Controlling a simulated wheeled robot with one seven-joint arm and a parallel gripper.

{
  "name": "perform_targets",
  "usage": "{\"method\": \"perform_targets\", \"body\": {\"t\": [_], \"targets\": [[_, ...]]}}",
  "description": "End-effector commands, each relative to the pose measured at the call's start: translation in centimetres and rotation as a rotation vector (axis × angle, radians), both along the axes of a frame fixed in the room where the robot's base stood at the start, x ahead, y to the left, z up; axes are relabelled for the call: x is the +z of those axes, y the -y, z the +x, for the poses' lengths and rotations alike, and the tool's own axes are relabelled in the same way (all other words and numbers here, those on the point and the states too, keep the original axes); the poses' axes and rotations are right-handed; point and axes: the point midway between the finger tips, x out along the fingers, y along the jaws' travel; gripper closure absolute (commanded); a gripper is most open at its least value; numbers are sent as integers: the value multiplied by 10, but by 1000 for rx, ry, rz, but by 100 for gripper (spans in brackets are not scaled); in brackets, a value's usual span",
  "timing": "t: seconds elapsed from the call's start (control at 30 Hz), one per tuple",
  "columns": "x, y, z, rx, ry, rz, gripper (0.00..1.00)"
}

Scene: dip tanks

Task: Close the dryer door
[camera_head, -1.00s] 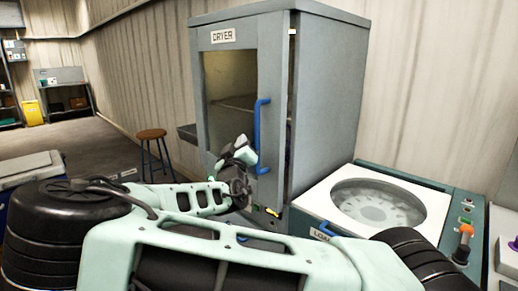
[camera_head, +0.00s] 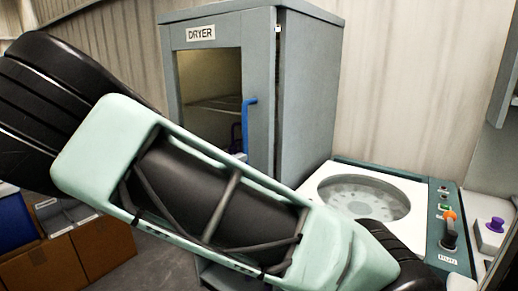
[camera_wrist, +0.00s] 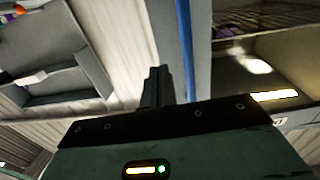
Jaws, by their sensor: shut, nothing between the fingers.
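The dryer (camera_head: 308,95) is a tall grey cabinet in the head view. Its door (camera_head: 260,70) has a glass window and a blue handle (camera_head: 249,120), partly hidden behind my arm. The door looks flush or nearly flush with the cabinet front; I cannot tell whether it is fully shut. In the wrist view, my gripper (camera_wrist: 155,86) is shut and empty. The blue handle (camera_wrist: 186,45) runs just right of its dark fingers, and I cannot tell whether they touch. The door's window (camera_wrist: 270,50) shows racks inside. My gripper is hidden in the head view.
A tank unit with a round white basin (camera_head: 365,197) and a control panel (camera_head: 449,228) stands right of the dryer. Cardboard boxes (camera_head: 103,243) and a blue container (camera_head: 14,222) are at the lower left. A wall rises behind.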

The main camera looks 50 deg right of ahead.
Motion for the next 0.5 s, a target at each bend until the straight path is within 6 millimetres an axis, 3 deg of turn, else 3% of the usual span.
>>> {"method": "perform_targets", "body": {"t": [0.23,0.5], "targets": [[2,54,-1,-5,-4,-7,100],[2,89,0,0,-3,-3,100]]}}
